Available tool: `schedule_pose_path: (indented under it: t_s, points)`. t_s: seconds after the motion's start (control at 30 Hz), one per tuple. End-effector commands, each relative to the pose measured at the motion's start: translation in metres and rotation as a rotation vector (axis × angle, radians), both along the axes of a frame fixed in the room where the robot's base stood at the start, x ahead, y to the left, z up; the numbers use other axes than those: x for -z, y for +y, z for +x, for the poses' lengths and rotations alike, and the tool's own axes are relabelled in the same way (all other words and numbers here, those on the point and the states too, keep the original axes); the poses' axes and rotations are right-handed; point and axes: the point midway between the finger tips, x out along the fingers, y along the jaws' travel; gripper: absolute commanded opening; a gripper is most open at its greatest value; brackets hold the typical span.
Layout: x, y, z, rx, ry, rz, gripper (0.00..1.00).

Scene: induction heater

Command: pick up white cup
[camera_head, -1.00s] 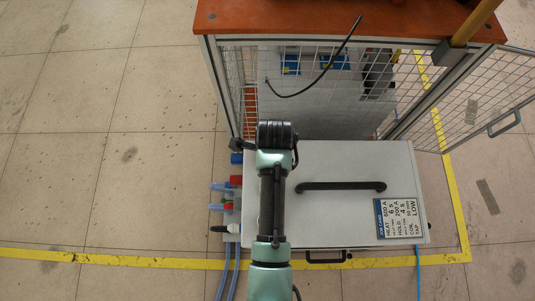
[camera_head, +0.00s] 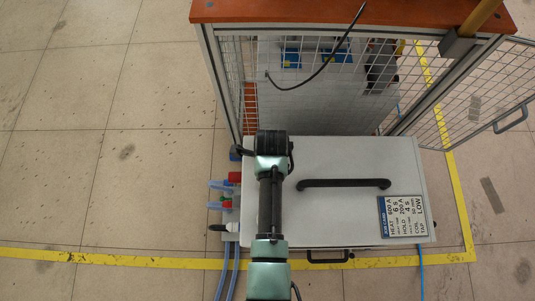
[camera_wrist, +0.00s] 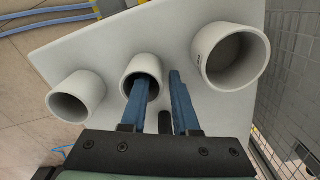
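Three whitish cups show in the wrist view with their open mouths toward the camera: a small left cup (camera_wrist: 77,97), a middle cup (camera_wrist: 141,65) and a larger right cup (camera_wrist: 230,55). They stand on a pale flat panel (camera_wrist: 107,42). My gripper (camera_wrist: 158,82) has two blue fingers, spread apart with nothing clamped between them. The left finger overlaps the middle cup's mouth and looks to be inside it. The right finger is just right of that cup's wall. Contact cannot be told. The head view shows neither cups nor fingers.
A white cabinet (camera_head: 340,158) with a black handle (camera_head: 343,184) and a settings label (camera_head: 402,216) lies right of my arm. A mesh cage (camera_head: 410,100) with an open door is behind it. Hoses and fittings (camera_head: 228,193) line its left side. The left floor is clear.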

Motion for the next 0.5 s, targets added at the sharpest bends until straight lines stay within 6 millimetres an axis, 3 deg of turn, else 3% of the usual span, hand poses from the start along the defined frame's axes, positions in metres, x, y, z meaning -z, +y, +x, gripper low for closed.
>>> schedule_pose_path:
  t_s: [0.03, 0.13, 0.5]
  points:
    - [-0.0001, 0.0000, 0.0000, 0.000, 0.000, 0.000, 0.18]
    - [-0.0001, 0.0000, 0.0000, 0.000, 0.000, 0.000, 0.00]
    - [-0.0002, -0.0001, 0.0000, 0.000, 0.000, 0.000, 0.00]
